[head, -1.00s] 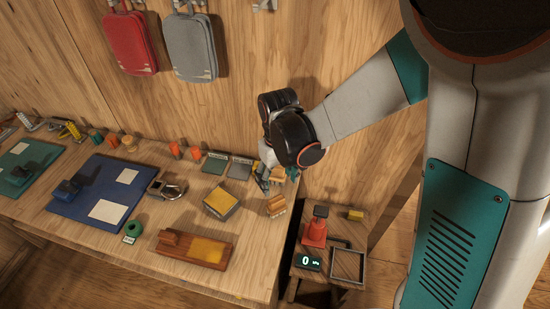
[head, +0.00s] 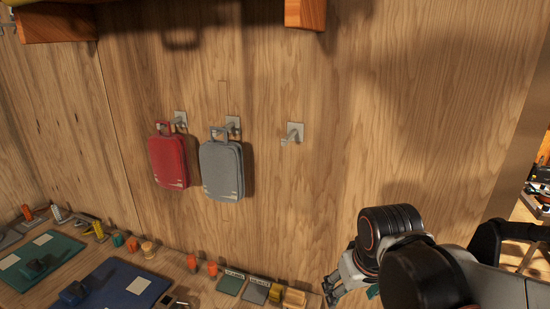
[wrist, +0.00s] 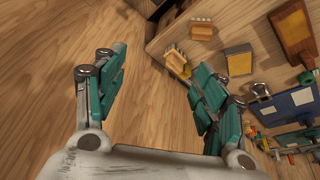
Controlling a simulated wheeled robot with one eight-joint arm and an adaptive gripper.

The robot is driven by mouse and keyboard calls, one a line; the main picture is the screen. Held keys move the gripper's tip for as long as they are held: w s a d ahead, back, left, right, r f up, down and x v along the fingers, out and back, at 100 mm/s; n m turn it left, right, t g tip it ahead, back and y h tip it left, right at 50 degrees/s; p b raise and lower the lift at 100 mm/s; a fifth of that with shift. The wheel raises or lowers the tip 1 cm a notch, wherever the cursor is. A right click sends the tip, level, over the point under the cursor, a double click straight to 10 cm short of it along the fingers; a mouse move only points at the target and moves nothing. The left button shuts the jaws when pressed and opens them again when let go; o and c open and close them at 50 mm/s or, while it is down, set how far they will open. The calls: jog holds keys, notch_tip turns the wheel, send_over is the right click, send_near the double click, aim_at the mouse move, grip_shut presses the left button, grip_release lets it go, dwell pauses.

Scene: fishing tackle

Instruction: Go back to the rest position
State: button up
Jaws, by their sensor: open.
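My gripper (head: 338,288) is low right of centre in the head view, by the wooden wall and the right end of the workbench. In the wrist view my gripper (wrist: 162,65) has its two teal fingers spread wide. In the head view the fingertips are partly cut off by the lower edge.
A red case (head: 170,162) and a grey case (head: 222,168) hang on wall hooks; a third hook (head: 293,133) is empty. A blue mat (head: 140,286) and a teal mat (head: 40,262) lie on the bench. A wooden block (wrist: 202,29) and a yellow-topped box (wrist: 240,60) are near the bench edge.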

jog(key=s+d+r+m+t, duration=0.2)
jog(key=s+d+r+t, duration=0.1)
jog(key=s, duration=0.4)
jog(key=shift+d+r, duration=0.25)
jog(key=shift+r, duration=0.55)
jog(key=shift+o, duration=0.4)
